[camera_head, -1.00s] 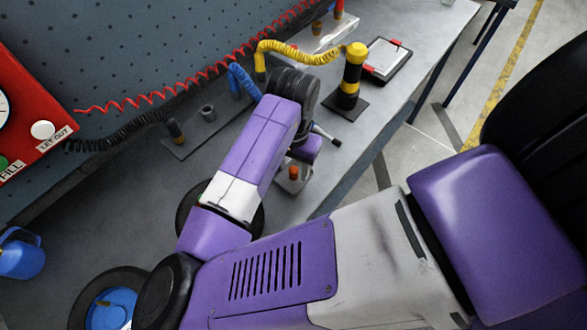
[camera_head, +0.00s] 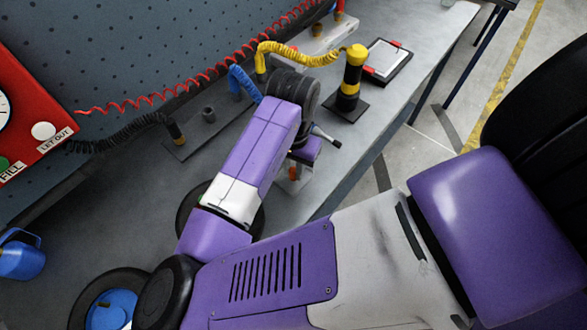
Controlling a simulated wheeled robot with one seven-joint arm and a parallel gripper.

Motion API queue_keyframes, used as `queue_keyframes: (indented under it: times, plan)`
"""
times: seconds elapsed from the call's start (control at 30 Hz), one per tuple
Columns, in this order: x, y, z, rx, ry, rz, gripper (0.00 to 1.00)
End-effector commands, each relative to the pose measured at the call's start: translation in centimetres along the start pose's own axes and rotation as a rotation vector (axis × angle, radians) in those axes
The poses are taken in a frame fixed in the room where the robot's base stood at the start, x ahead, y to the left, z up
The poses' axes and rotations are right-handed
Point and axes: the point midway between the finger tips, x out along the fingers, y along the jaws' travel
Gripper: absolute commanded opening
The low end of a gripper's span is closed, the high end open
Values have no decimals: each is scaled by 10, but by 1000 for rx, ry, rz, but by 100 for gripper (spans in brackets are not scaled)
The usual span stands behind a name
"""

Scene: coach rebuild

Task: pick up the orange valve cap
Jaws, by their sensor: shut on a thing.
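The orange valve cap (camera_head: 292,173) shows as a small orange patch just below my purple wrist, over a small pale grey base (camera_head: 296,186). My gripper (camera_head: 296,170) is at the cap and shut on it. The wrist and arm hide most of the fingers, and part of the cap is covered. I cannot tell whether the cap is clear of the base.
A yellow and black post (camera_head: 351,80) stands right of my wrist, with a clipboard (camera_head: 388,60) behind it. Coiled yellow (camera_head: 295,52), blue (camera_head: 243,84) and red hoses run along the back. A blue jug (camera_head: 20,256) is at far left.

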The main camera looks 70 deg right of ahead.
Motion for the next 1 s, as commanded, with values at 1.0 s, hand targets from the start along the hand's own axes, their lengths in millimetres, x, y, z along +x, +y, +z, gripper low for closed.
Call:
queue_keyframes:
  times: [1.0]
  plan:
    - [-193, 0, 0, 2, 0, -2, 0]
